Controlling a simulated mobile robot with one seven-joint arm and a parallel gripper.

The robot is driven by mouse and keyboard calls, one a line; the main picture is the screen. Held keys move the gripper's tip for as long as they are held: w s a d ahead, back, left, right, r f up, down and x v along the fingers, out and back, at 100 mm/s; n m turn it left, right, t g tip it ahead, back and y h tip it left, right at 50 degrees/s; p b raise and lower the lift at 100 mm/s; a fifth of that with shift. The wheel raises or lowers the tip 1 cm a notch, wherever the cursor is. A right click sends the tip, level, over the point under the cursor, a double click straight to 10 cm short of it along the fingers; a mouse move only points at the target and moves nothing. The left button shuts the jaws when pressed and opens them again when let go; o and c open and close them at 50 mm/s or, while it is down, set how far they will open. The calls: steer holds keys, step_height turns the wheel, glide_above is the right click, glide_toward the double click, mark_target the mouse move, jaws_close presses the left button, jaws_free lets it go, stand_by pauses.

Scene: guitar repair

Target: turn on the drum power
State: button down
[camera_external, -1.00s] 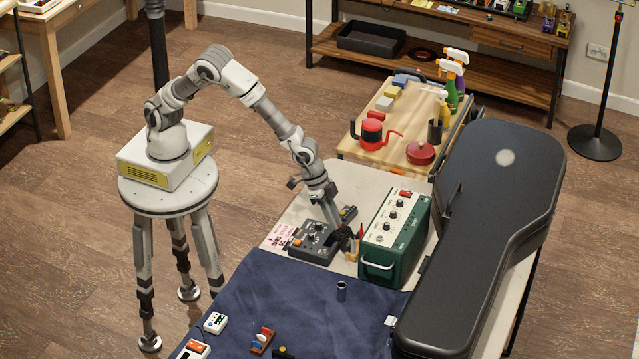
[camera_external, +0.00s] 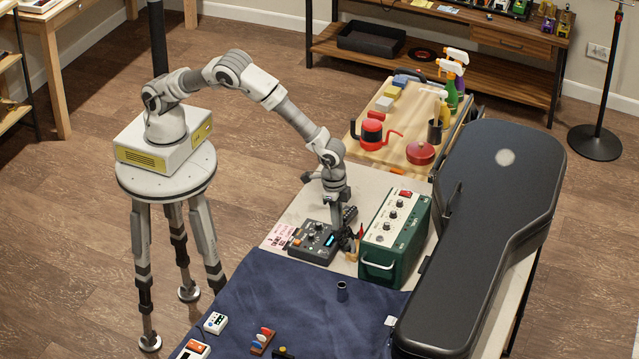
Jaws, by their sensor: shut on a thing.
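The drum machine (camera_external: 313,243) is a dark box with several knobs and an orange one among them. It lies flat on the bench, left of the green amplifier (camera_external: 394,238). Its small screen (camera_external: 330,239) glows blue. My gripper (camera_external: 346,243) points down at the machine's right edge, beside the amplifier. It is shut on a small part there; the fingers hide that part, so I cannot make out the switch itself.
A brush holder (camera_external: 355,252) stands close to my gripper's right. The black guitar case (camera_external: 490,220) lies right of the amplifier. A blue cloth (camera_external: 270,300) covers the front of the bench.

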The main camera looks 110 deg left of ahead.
stand_by(0.3)
steer(key=c, duration=0.8)
jaws_free()
steer(key=shift+r, duration=0.1)
step_height(320, 180, up, 17)
steer(key=s+p, duration=0.1)
steer(key=shift+r, duration=0.15)
